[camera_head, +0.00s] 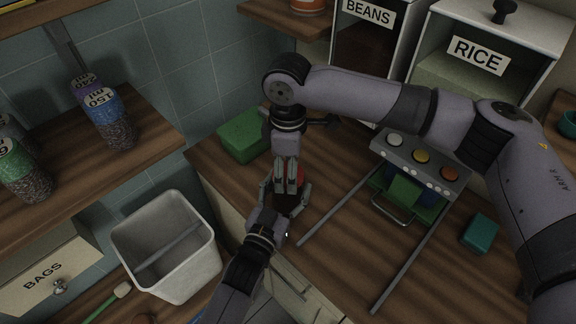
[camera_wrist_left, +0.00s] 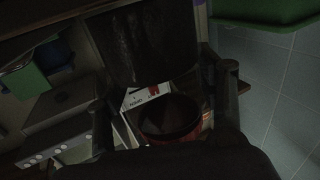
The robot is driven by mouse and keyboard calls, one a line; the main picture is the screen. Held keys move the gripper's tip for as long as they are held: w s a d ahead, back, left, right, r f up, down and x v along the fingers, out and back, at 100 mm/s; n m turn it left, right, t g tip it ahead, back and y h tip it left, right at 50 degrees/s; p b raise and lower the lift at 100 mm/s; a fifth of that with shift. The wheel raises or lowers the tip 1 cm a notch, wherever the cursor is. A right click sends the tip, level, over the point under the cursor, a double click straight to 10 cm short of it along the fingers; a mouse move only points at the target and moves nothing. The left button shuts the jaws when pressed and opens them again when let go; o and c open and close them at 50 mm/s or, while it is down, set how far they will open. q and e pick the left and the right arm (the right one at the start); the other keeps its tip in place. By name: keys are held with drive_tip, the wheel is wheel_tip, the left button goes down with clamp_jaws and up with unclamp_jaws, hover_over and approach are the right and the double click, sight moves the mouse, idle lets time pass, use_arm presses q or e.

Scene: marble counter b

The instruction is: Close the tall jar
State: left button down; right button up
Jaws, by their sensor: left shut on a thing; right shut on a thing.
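A red round thing (camera_head: 300,172), which I take to be part of the tall jar or its lid, shows only in part between my two grippers at the counter's edge. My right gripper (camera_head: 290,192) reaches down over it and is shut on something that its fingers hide. My left gripper (camera_head: 273,212) comes up from below, close beside the right one. In the left wrist view the red round thing (camera_wrist_left: 168,132), with a dark face, lies between the left fingers, and the left gripper is shut on it. I cannot tell whether jar and lid touch.
A green box (camera_head: 243,135) stands by the tiled wall. A grey bin (camera_head: 165,245) is lower left. Jars (camera_head: 108,118) stand on the left shelf.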

drive_tip(key=m, duration=1.2)
drive_tip(key=shift+m, duration=0.3)
drive_tip(key=m, duration=0.6)
drive_tip(key=shift+s+m, duration=0.1)
drive_tip(key=shift+m, duration=0.2)
drive_tip(key=m, duration=0.7)
drive_tip(key=shift+m, duration=0.4)
drive_tip(key=o, duration=0.9)
drive_tip(key=shift+c, duration=0.2)
